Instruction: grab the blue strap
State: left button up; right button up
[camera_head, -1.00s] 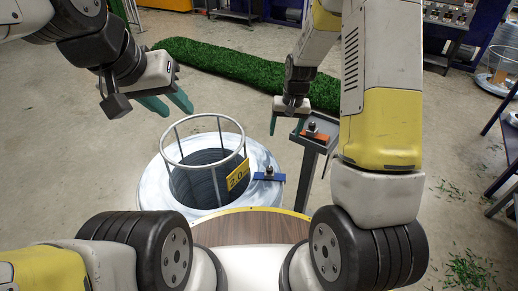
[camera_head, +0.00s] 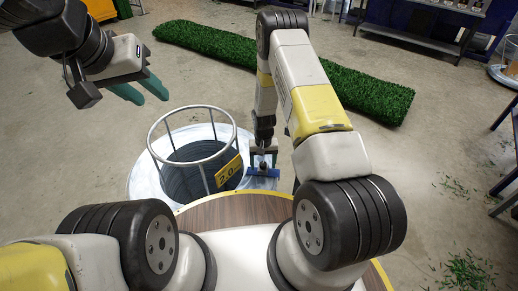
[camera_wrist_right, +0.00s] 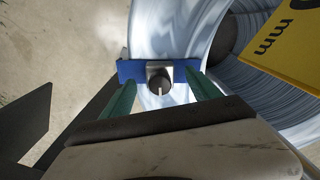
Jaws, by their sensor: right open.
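The blue strap (camera_head: 263,172) lies on the right rim of the wire spool holder, with a round dark knob at its middle. In the right wrist view the blue strap (camera_wrist_right: 133,70) spans crosswise ahead of my right gripper (camera_wrist_right: 160,92). The green fingers are apart, one toward each end of the strap, with the knob between them. I cannot tell whether they touch it. In the head view my right gripper (camera_head: 263,155) is just above the strap. My left gripper (camera_head: 145,92) is open and empty, above and left of the wire spool (camera_head: 189,181).
The spool has a metal ring cage (camera_head: 171,110) and a yellow label (camera_head: 228,172) close to the strap. My wooden-topped base is just below it. A long green turf roll (camera_head: 330,80) lies on the floor behind. A bench stands at the right edge.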

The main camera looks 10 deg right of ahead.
notch_tip(320, 180, down, 2)
jog(key=shift+f, duration=0.15)
grip_shut()
dwell(0.3)
jog(key=shift+r, duration=0.2)
